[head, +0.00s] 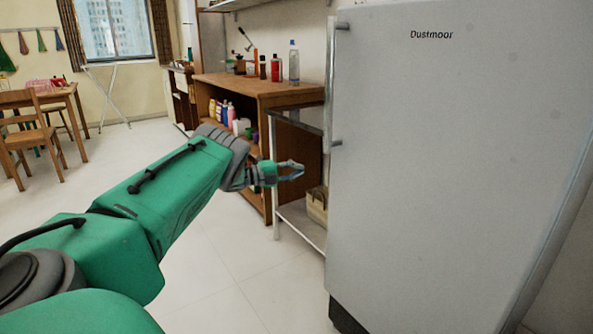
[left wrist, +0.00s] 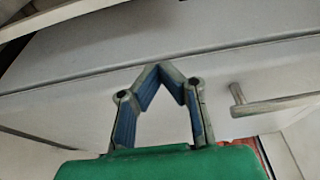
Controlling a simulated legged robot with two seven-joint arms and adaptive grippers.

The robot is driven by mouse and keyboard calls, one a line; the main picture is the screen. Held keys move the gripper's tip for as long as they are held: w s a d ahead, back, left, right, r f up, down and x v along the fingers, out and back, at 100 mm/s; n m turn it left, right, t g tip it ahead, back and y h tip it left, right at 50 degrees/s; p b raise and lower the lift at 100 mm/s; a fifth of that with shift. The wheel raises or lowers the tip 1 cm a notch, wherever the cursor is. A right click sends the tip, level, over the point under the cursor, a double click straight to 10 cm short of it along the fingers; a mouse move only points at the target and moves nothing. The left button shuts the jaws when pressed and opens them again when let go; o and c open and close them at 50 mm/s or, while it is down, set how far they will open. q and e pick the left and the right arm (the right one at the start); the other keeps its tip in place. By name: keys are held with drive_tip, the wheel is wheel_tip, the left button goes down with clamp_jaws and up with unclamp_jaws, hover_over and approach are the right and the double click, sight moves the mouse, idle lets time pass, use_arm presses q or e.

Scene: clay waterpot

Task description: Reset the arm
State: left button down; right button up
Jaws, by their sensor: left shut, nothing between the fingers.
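My left arm reaches in from the left in the head view, green with grey joints. Its gripper (head: 291,171) is held in the air in front of the wooden shelf unit, to the left of the fridge. In the left wrist view the two fingers of the gripper (left wrist: 158,67) meet at their tips and hold nothing. Behind them shows a pale grey surface with a bar handle (left wrist: 275,102). My right gripper is not in view. No clay waterpot can be made out.
A large grey fridge (head: 455,150) fills the right side. A wooden shelf unit (head: 262,86) with bottles and a metal rack (head: 300,225) holding a basket (head: 317,205) stand beyond the gripper. A wooden table and chairs (head: 45,140) are far left. The floor (head: 225,270) is clear.

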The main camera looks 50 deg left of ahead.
use_arm(q)
drive_tip(key=a, duration=0.1)
drive_tip(key=n+y, duration=0.6)
drive_tip(key=n, duration=0.6)
approach(334, 220)
drive_tip(key=shift+g, duration=0.4)
drive_tip(key=w, duration=0.5)
drive_tip(key=shift+w+f, duration=0.2)
drive_tip(key=shift+w, duration=0.15)
drive_tip(key=s+d+f+n+g, duration=0.45)
drive_tip(key=s+d+f, duration=0.25)
drive_tip(key=s+d, duration=0.5)
drive_tip(key=s+d+f+n+g, duration=0.45)
drive_tip(key=s+d+f, duration=0.25)
drive_tip(key=s+d, duration=0.5)
drive_tip(key=s+d+r+g+y, duration=0.1)
drive_tip(key=s+d+g, duration=0.2)
drive_tip(key=s, duration=0.5)
drive_tip(key=s+d+r+g, duration=0.1)
drive_tip(key=s+d+g, duration=0.15)
drive_tip(key=s, duration=0.65)
wheel_tip(334, 220, up, 13)
drive_tip(key=s+n+p, duration=0.1)
drive_tip(key=p, duration=1.1)
drive_tip(key=shift+s+f+g, duration=0.25)
drive_tip(key=shift+s+g, duration=0.1)
drive_tip(key=shift+s, duration=0.05)
